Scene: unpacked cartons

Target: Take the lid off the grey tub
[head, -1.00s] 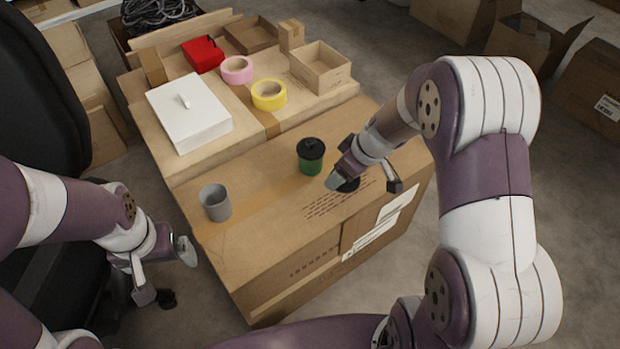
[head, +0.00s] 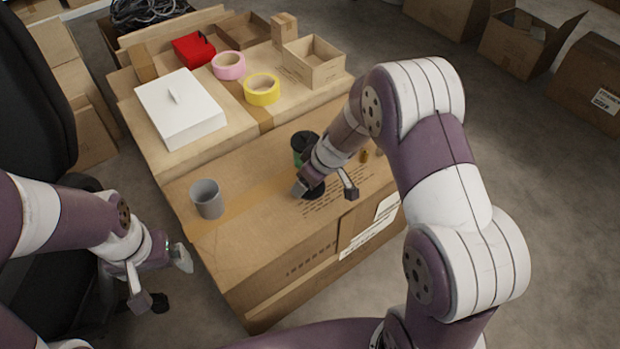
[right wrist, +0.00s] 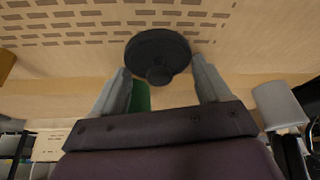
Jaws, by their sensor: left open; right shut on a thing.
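The grey tub (head: 208,199) stands upright on the large carton, its top open with no lid on it. It also shows at the right of the right wrist view (right wrist: 279,106). My right gripper (head: 325,190) is shut on a round black lid (head: 312,191), to the right of the tub. In the right wrist view the lid (right wrist: 158,50) sits between the fingers, its knob towards the camera. I cannot tell how high above the carton it is. My left gripper (head: 163,278) is open and empty, off the carton's left side, apart from the tub.
A green tub with a black lid (head: 304,141) stands just behind my right gripper, partly hidden. A small ochre thing (head: 364,156) lies to its right.

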